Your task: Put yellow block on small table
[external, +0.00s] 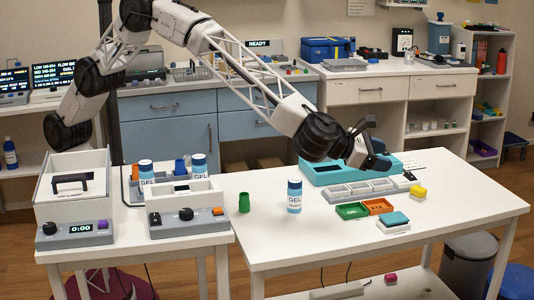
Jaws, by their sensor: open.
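The yellow block (418,191) sits at the right part of the larger white table (470,205), seemingly on a small pale base. My gripper (383,165) is above and to the left of the yellow block, near the teal tray, and apart from the block. It is open; its fingers are small and partly hidden in this view. The smaller white table (135,243) stands at the left, touching or close to the larger one. Devices cover much of its top.
A white box (72,190) and a control device (187,218) crowd the smaller table. The larger table's front is clear.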

